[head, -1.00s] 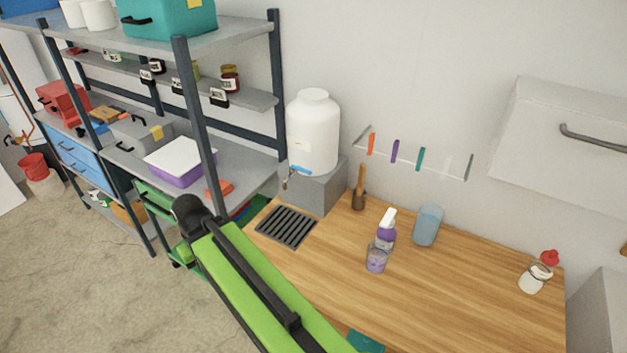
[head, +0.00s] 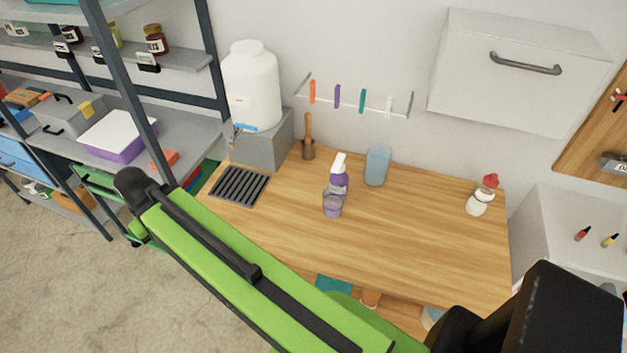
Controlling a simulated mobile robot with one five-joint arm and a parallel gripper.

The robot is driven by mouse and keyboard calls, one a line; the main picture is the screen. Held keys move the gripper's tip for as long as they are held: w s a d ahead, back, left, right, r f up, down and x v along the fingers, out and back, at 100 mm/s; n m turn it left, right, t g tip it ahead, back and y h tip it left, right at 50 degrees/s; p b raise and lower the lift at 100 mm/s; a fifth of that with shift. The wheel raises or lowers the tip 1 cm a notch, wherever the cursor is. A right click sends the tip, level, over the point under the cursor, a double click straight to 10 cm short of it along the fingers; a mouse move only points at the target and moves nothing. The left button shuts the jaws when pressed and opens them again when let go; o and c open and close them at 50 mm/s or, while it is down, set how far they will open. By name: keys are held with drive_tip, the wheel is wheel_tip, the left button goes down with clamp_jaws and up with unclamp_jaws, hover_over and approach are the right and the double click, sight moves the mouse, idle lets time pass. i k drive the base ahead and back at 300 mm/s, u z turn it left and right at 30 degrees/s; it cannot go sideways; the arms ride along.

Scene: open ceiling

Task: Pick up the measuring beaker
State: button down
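A small clear, purplish cup (head: 332,206) stands on the wooden counter (head: 430,240), directly in front of a purple spray bottle with a white top (head: 339,175). A taller translucent blue cup (head: 377,166) stands upright behind and to the right of it. Either could be the measuring beaker; I cannot make out markings on them. My green arm crosses the lower left and middle of the head view, and a black part shows at the lower right. No gripper fingers show.
A white tank (head: 252,88) stands on a grey block beside a drain grate (head: 240,186). A wooden-handled tool (head: 308,140) stands behind the cups. A white bottle with a red cap (head: 481,197) is at the right. The counter's middle front is clear.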

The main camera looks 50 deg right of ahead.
sight(333, 196)
drive_tip(key=z, duration=0.1)
drive_tip(key=k, duration=0.5)
drive_tip(key=u, duration=0.75)
drive_tip(key=k, duration=0.85)
drive_tip(key=u, duration=0.3)
drive_tip(key=i, duration=0.5)
drive_tip(key=u, duration=0.1)
